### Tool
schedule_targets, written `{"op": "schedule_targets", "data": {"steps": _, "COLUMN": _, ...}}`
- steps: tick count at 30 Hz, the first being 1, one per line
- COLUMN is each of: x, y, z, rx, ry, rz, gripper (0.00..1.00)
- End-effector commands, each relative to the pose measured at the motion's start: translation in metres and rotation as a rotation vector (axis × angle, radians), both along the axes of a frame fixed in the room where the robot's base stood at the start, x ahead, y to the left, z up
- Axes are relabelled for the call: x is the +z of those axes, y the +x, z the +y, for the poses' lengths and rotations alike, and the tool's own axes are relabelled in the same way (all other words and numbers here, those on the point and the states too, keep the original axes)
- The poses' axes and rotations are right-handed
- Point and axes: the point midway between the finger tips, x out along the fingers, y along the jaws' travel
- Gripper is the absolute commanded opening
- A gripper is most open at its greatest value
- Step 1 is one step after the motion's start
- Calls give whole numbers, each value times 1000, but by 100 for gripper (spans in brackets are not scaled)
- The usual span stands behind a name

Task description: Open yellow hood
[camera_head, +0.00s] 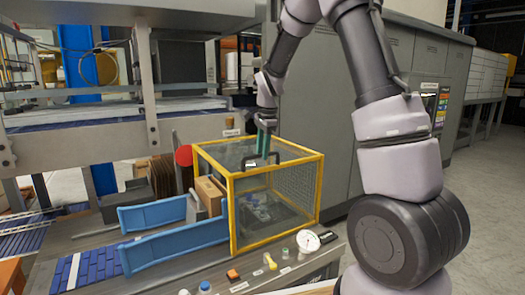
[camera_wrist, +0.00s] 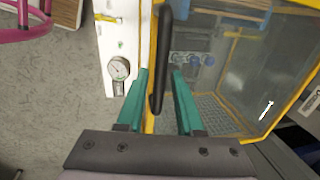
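The yellow hood (camera_head: 228,212) is a yellow-edged box with clear and mesh panels, and it looks closed in the head view. Its black bar handle (camera_head: 258,164) is on the upper front edge. In the wrist view the handle (camera_wrist: 165,35) runs upright in the picture, beside the hood's yellow edge (camera_wrist: 287,118). My gripper (camera_head: 265,146) is at the handle, pointing down. In the wrist view its green fingers (camera_wrist: 160,74) are parted, one on each side of the handle's lower part. Narrow gaps seem to show between fingers and handle; contact is hard to tell.
A round gauge (camera_head: 308,241) and small knobs sit on the ledge before the hood. Blue guide rails (camera_head: 175,248) and a cardboard box (camera_head: 209,194) are to its left. A grey cabinet (camera_head: 312,115) stands behind. Floor at the right is clear.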

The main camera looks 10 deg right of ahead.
Motion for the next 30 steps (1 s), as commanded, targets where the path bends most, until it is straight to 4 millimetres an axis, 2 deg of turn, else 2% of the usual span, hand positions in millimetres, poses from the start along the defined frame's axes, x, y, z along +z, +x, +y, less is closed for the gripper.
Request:
{"op": "schedule_targets", "data": {"steps": 1, "x": 0, "y": 0, "z": 0, "rx": 0, "ry": 0, "rz": 0, "gripper": 11}}
{"op": "schedule_targets", "data": {"steps": 2, "x": 0, "y": 0, "z": 0, "rx": 0, "ry": 0, "rz": 0, "gripper": 0}}
{"op": "schedule_targets", "data": {"steps": 30, "x": 1, "y": 0, "z": 0, "rx": 0, "ry": 0, "rz": -1, "gripper": 0}}
